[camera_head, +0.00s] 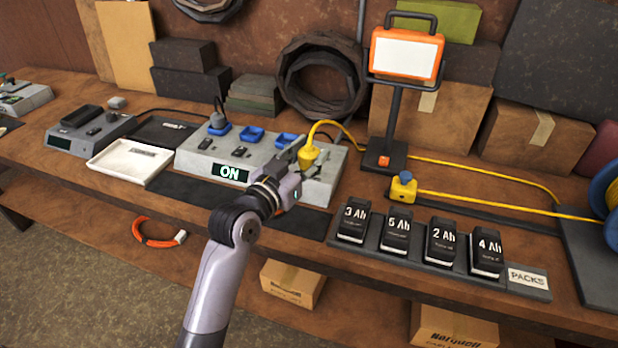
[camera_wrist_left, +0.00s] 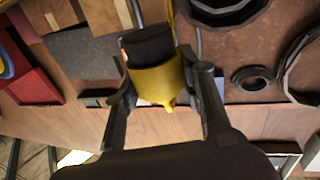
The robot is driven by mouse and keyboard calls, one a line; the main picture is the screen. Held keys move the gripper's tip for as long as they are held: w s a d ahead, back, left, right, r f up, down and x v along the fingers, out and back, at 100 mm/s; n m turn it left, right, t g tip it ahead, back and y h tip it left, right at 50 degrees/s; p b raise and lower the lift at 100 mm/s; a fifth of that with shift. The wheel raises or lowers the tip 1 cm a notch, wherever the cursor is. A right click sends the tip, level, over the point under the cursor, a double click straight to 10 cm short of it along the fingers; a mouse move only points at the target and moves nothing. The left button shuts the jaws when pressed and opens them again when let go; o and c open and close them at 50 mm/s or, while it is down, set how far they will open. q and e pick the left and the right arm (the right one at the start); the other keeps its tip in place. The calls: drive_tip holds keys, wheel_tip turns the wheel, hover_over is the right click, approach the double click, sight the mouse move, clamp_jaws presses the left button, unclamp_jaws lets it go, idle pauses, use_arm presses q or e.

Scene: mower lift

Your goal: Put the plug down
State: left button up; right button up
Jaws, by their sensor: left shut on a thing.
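My left gripper (camera_head: 300,156) is at the right end of the grey power box (camera_head: 325,180), shut on a yellow plug (camera_head: 308,157). In the left wrist view the plug (camera_wrist_left: 156,84) sits between the two fingers (camera_wrist_left: 165,85), with a black part behind it. A yellow cord (camera_head: 322,124) rises from the plug and curves right toward the work light (camera_head: 404,54). I cannot tell from the head view whether the plug touches the box. The box has a lit "ON" display, blue sockets and a black plug (camera_head: 218,122) in the left socket. My right gripper is not in view.
A yellow cord outlet (camera_head: 403,190) with a blue top stands right of the box. A rack (camera_head: 370,255) of black battery packs lies at the front right. An empty white tray (camera_head: 118,168) and a dark mat (camera_head: 185,188) lie left. A cable reel (camera_head: 608,190) is far right.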

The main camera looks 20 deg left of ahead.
use_arm(q)
wheel_tip(320, 180, up, 3)
drive_tip(key=shift+r, duration=0.15)
drive_tip(key=s+a+f+n+y, duration=0.1)
drive_tip(key=s+f+y, duration=0.1)
drive_tip(key=s+f, duration=0.35)
drive_tip(key=s+f+n+y, duration=0.1)
drive_tip(key=s+f, duration=0.2)
drive_tip(key=s, duration=0.6)
drive_tip(key=s+a+f+n+y, duration=0.15)
drive_tip(key=s+f, duration=0.25)
drive_tip(key=s, duration=0.4)
drive_tip(key=m+h, duration=0.2)
drive_tip(key=h, duration=0.1)
approach(309, 151)
wheel_tip(309, 151, down, 7)
drive_tip(key=d, duration=0.1)
drive_tip(key=shift+m+h, duration=0.65)
drive_tip(key=w+r, duration=0.5)
drive_tip(key=w, duration=0.1)
drive_tip(key=w+r, duration=0.3)
drive_tip(key=shift+w+d+r, duration=0.25)
drive_tip(key=shift+d+r, duration=0.05)
drive_tip(key=shift+d, duration=0.05)
drive_tip(key=shift+w+r, duration=0.2)
drive_tip(key=shift+r, duration=0.15)
wheel_tip(309, 151, down, 20)
drive_tip(key=shift+r+b, duration=0.15)
drive_tip(key=shift+b, duration=0.65)
